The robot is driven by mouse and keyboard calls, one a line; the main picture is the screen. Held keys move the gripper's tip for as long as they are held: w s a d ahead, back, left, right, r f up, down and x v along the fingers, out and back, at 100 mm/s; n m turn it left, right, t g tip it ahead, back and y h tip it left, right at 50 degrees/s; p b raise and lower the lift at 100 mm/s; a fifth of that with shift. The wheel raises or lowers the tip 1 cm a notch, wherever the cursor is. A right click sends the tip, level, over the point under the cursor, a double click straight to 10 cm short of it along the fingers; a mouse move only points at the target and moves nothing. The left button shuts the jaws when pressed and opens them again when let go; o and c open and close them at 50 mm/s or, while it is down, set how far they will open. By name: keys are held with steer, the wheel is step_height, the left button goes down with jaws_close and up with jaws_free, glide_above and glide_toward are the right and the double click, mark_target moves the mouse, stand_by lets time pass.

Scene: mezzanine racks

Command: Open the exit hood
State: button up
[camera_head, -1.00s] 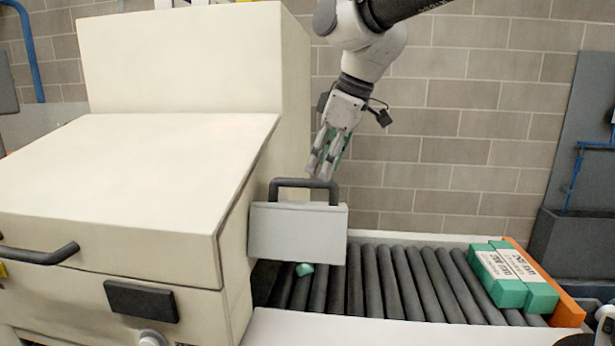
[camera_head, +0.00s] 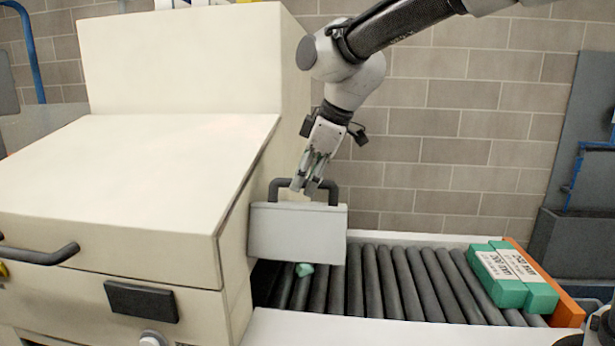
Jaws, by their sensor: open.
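The exit hood (camera_head: 297,234) is a light grey flap with a dark bar handle (camera_head: 330,184) along its top. It hangs on the right side of the cream machine (camera_head: 180,70), over the start of the roller conveyor (camera_head: 385,285). My gripper (camera_head: 306,189) points down at the handle, its fingertips in front of or at the top bar. The fingers look a little apart and hide part of the bar. I cannot tell whether they touch it or straddle it.
A small green piece (camera_head: 305,270) lies on the rollers below the hood. Green and white boxes (camera_head: 512,275) rest against an orange end stop (camera_head: 560,295) at the conveyor's right. Another dark handle (camera_head: 40,255) is on the machine's front. The middle rollers are clear.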

jaws_close()
